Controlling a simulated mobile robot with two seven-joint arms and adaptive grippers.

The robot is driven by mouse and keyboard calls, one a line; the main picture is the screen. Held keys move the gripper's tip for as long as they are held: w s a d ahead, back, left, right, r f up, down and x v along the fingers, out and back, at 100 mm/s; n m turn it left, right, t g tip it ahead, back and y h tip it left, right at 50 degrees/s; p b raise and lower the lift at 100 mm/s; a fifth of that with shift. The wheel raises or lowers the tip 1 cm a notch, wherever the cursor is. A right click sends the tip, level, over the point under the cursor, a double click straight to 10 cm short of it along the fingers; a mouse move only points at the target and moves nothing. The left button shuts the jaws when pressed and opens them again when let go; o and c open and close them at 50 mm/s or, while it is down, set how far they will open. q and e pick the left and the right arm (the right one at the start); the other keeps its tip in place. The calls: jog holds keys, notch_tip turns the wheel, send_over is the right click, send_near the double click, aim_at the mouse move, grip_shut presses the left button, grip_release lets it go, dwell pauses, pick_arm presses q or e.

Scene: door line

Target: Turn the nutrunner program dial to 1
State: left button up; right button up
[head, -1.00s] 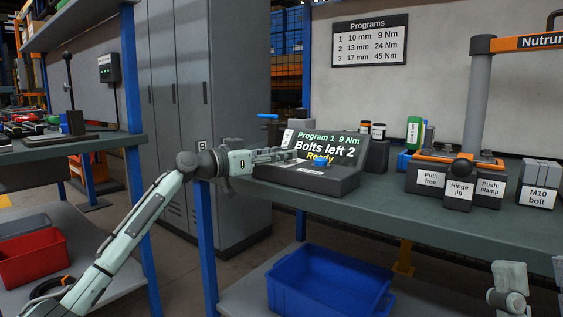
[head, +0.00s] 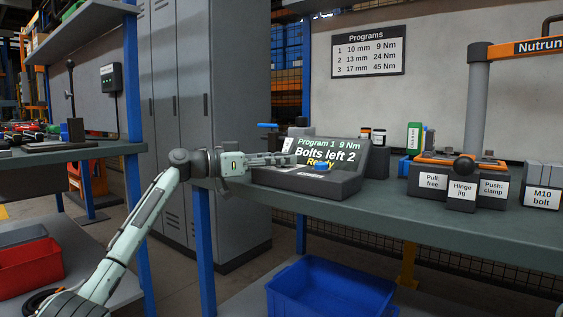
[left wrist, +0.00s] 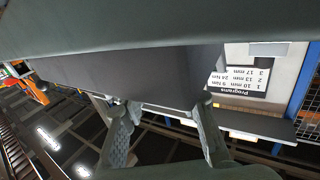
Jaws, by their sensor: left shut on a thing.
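The nutrunner console (head: 345,184) is a dark box with a sloped screen on the bench. Its screen (head: 327,152) reads "Program 1 9 Nm", "Bolts left 2" and "Ready". My left gripper (head: 293,159) reaches across the console's left part, just below the screen. It is shut on a small part there, apparently the program dial, which the fingers hide. A blue round part (head: 320,166) shows right of the fingertips. In the left wrist view, the gripper's fingers (left wrist: 165,135) stand apart beside a dark surface. My right gripper is out of view.
A Programs sign (head: 368,47) hangs behind and lists 1 as 10 mm, 9 Nm. Right of the console stand labelled holders (head: 461,197) and an M10 bolt box (head: 541,198). A blue bin (head: 330,293) sits below. The bench front (head: 440,232) is clear.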

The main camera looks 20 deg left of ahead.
pick_arm(q)
jog(key=shift+f, duration=0.15)
jog(key=o, duration=1.2)
jog(key=shift+s, duration=0.1)
jog(key=v, duration=1.2)
